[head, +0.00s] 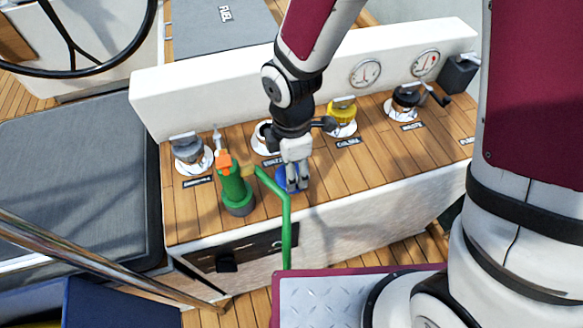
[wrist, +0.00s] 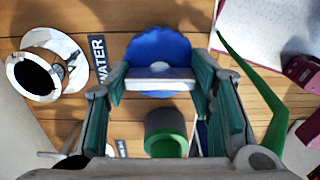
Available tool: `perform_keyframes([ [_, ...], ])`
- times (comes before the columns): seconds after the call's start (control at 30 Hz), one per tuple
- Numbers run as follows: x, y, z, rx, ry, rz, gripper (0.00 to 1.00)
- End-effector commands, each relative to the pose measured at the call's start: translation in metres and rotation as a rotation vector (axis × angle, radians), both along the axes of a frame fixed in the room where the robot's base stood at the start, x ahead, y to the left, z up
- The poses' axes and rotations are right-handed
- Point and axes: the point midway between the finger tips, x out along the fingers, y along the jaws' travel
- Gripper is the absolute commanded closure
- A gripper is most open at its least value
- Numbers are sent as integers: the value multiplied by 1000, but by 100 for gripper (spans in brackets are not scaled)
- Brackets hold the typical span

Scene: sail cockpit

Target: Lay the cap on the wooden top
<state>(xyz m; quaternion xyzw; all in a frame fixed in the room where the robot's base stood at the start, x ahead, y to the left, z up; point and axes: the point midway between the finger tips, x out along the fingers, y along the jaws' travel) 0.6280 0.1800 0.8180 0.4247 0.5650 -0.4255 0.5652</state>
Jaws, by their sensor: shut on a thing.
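The blue cap (wrist: 158,45) has a scalloped round edge and a pale grey bar across it. My gripper (wrist: 160,82) is shut on that bar, with a finger at each end. In the head view the blue cap (head: 281,179) shows low beneath my gripper (head: 293,183), partly hidden by the fingers, over the front part of the wooden top (head: 330,170). I cannot tell whether the cap touches the planks. An uncapped white filler (wrist: 62,47) with a dark opening stands beside the WATER label in the wrist view.
A green nozzle (head: 236,190) stands left of my gripper, its green hose (head: 286,225) hanging over the front edge. Grey (head: 188,149), yellow (head: 342,112) and black (head: 406,97) capped fillers line the back. Bare planks lie to the right.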

Motion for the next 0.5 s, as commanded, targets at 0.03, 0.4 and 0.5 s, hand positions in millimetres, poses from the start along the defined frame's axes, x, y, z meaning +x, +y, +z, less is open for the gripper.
perform_keyframes([
  [0.03,0,0,-9,-2,2,1,84],
  [0.4,0,0,-16,0,-1,-1,84],
  [0.5,0,0,-18,0,-1,-1,47],
])
